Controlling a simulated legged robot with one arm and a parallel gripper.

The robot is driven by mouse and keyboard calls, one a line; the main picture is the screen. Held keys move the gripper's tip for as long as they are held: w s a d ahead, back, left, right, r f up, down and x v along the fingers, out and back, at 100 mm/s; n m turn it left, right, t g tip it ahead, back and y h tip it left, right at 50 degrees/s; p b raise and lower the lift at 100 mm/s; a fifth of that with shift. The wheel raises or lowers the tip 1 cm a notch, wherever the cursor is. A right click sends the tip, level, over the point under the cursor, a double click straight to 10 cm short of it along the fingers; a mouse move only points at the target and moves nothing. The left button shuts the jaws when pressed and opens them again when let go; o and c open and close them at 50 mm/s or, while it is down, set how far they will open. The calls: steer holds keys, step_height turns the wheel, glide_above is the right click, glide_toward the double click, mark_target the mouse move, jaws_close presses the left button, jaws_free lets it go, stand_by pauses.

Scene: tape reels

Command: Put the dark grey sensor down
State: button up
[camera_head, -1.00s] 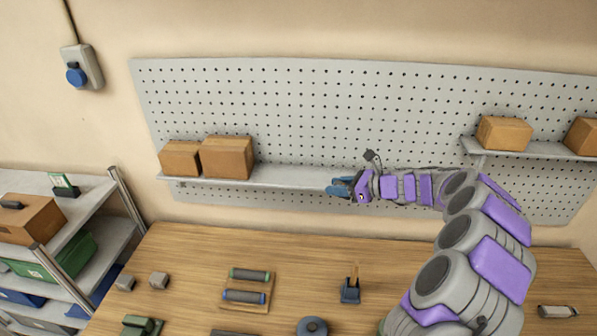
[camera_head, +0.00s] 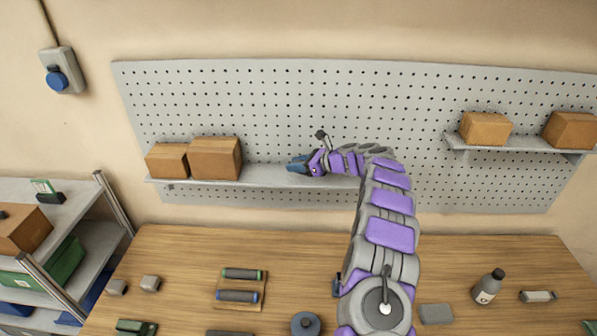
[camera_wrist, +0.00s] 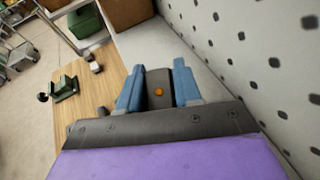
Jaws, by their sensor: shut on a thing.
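The dark grey sensor (camera_wrist: 159,92), a small block with an orange dot, sits between the two blue fingers of my gripper (camera_wrist: 158,72) in the wrist view. My gripper is shut on it. In the head view my gripper (camera_head: 298,164) points left, right at the left wall shelf (camera_head: 270,178), to the right of two cardboard boxes. The sensor cannot be made out in the head view. I cannot tell whether it touches the shelf.
Two cardboard boxes (camera_head: 215,158) stand on the shelf's left end; shelf room lies between them and my gripper. The pegboard (camera_head: 300,100) rises close behind. Below, the wooden table (camera_head: 180,260) holds battery-like cylinders (camera_head: 242,274), a bottle (camera_head: 488,287) and small blocks.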

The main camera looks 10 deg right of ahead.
steer(key=shift+a+f, duration=0.2)
steer(key=shift+a, duration=0.15)
step_height(320, 180, down, 3)
steer(key=shift+a+r+p, duration=0.1)
steer(key=shift+a+p, duration=0.05)
steer(key=shift+p, duration=0.15)
steer(key=shift+d+f, duration=0.2)
steer(key=shift+d, duration=0.7)
steer(key=o, duration=0.6)
steer(key=shift+a+f, duration=0.1)
steer(key=o, duration=0.4)
steer(key=shift+a, duration=0.7)
steer(key=shift+d+r, duration=0.2)
steer(key=shift+d, duration=0.2)
steer(key=b+v, duration=0.1)
steer(key=v, duration=1.1)
